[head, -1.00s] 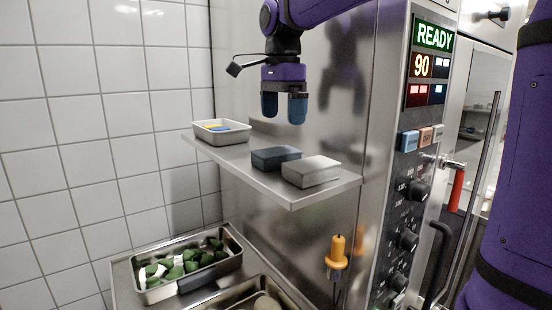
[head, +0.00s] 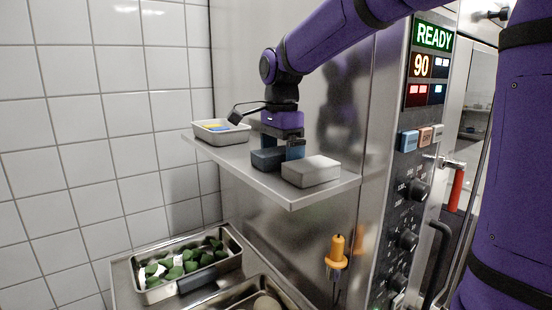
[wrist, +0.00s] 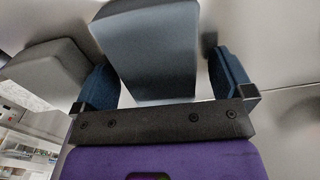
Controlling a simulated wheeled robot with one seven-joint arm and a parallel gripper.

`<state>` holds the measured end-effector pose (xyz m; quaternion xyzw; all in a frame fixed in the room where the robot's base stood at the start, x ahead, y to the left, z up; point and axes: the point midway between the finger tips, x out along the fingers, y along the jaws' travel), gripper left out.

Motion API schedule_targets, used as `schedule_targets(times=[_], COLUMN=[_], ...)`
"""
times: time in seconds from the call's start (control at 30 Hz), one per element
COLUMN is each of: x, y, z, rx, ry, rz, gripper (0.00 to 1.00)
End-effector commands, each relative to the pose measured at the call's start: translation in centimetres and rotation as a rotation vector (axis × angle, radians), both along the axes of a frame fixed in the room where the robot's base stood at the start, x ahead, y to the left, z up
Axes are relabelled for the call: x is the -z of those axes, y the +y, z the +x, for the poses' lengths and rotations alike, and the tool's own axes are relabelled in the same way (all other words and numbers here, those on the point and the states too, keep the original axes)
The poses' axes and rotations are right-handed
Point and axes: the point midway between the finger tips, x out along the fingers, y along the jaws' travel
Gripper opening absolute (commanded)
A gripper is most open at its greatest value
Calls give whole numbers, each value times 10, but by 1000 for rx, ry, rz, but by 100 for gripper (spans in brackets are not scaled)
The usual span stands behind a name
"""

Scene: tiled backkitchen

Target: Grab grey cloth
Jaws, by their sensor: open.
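Two folded, block-like cloths lie side by side on the steel shelf (head: 245,172). The light grey cloth (head: 312,171) is nearer the shelf's right end. The dark blue-grey cloth (head: 264,160) is left of it. My gripper (head: 282,150) points down over the dark cloth, its blue fingers open. In the wrist view the dark cloth (wrist: 150,50) lies between my two open fingers, with a gap showing on the right. The light grey cloth (wrist: 45,70) lies outside the left finger there. Whether the fingertips touch the dark cloth is not clear.
A pale tray (head: 222,137) with yellow and blue items stands at the shelf's left end. A steel wall rises behind the shelf. Below are a steel pan (head: 150,296) of green and white pieces and an orange-handled tool (head: 337,252). A control panel (head: 405,215) is at right.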

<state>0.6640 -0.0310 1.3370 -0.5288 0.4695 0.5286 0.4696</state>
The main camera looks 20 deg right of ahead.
Motion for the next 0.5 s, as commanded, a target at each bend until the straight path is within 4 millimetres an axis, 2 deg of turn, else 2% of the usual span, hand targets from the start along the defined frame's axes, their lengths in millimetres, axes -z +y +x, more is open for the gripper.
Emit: schedule_targets(times=[0.07, 0.3, 0.5], x=[0, 0, 0], y=[0, 0, 0], z=[0, 0, 0], rx=[0, 0, 0], ry=[0, 0, 0], rz=[0, 0, 0], gripper=[99, 46, 45])
